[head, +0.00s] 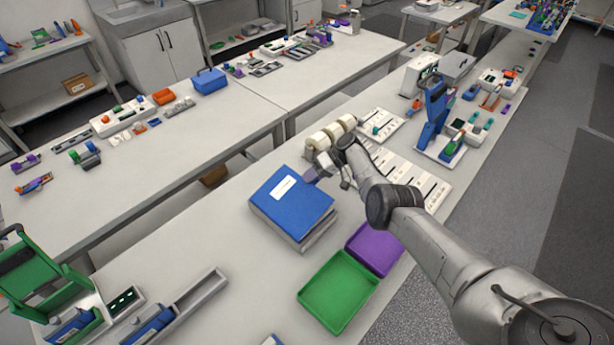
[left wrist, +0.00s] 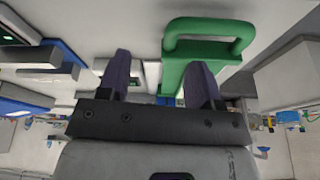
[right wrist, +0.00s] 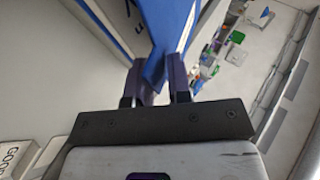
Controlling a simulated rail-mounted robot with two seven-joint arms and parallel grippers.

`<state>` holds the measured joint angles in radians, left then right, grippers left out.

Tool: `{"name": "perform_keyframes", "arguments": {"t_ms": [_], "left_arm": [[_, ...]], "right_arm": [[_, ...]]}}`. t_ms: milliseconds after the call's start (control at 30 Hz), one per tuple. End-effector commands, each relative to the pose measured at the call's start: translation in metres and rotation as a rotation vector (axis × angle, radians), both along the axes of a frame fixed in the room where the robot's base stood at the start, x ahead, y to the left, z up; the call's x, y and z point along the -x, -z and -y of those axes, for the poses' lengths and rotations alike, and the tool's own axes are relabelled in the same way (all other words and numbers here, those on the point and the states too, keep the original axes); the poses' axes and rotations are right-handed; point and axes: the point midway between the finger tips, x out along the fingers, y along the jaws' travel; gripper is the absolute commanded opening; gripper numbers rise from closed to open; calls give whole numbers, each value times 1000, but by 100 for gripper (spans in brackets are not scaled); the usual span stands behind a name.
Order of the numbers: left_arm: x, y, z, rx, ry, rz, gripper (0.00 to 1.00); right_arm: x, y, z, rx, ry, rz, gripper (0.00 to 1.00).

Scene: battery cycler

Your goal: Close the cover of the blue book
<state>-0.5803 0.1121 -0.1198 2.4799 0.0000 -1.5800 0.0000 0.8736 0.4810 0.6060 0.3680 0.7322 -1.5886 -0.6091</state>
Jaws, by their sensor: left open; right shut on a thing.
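The blue book (head: 290,203) lies on the near table, with a white label on its cover and pale page edges on its front right side. The cover looks raised a little above the pages, though the exact gap is hard to tell. My right gripper (head: 314,175) is at the book's far right edge. In the right wrist view, the right gripper (right wrist: 155,82) is shut on the blue cover (right wrist: 166,28), which stands between its fingers. My left gripper (left wrist: 162,85) is open and empty, with a green handled frame (left wrist: 212,40) beyond it; it is outside the head view.
A green tray (head: 338,292) and a purple tray (head: 374,250) sit right of the book. Cream rolls (head: 330,133) and white slotted blocks stand behind it. A green frame (head: 35,270) and a grey rail (head: 200,290) are at the near left. Table left of the book is clear.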

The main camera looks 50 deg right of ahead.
Motion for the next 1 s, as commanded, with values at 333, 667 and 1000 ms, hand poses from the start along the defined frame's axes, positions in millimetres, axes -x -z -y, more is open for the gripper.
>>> {"name": "perform_keyframes", "arguments": {"t_ms": [333, 667, 1000], "left_arm": [[0, 0, 0, 0, 1, 0, 59], [0, -1, -4, -12, 9, 1, 59], [0, -8, -3, -12, 8, 1, 59]], "right_arm": [[1, 3, -1, 3, -4, -6, 28], [2, -2, 3, 2, -1, 0, 30], [23, -35, 44, 5, 2, -1, 30]]}}
